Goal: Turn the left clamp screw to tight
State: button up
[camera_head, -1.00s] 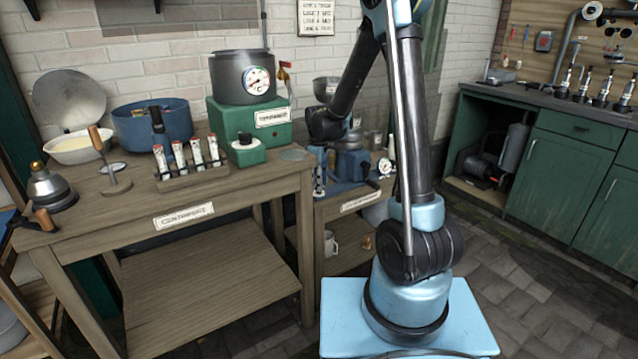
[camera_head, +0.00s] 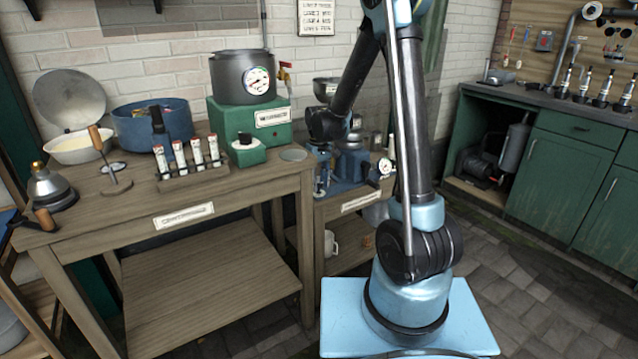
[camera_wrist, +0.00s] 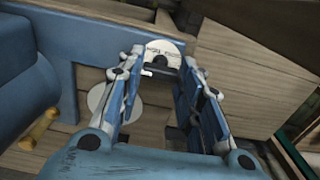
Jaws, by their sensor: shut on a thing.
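The clamp screw shows in the wrist view as a dark crossbar (camera_wrist: 158,68) with a small white pointer at its left end. It sits in front of a pale round dial (camera_wrist: 160,52) with lettering that seems to read loose and tight. The pointer is at the left, below the dial. In the head view my gripper (camera_head: 320,188) is down at the blue machine (camera_head: 352,168) on the smaller bench, and the screw is too small to make out.
A blue bracket (camera_wrist: 55,28) and a large blue cylinder (camera_wrist: 20,80) lie close on the left in the wrist view. A pale disc (camera_wrist: 118,105) is below. The left bench (camera_head: 130,215) holds a pot (camera_head: 242,90), a vial rack (camera_head: 190,178) and a blue basin (camera_head: 140,130).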

jog(key=shift+w+d, duration=0.1)
jog(key=shift+w, duration=0.05)
dwell(0.3)
jog(key=o, duration=1.1)
jog(key=shift+c, duration=0.2)
notch_tip(320, 180, up, 12)
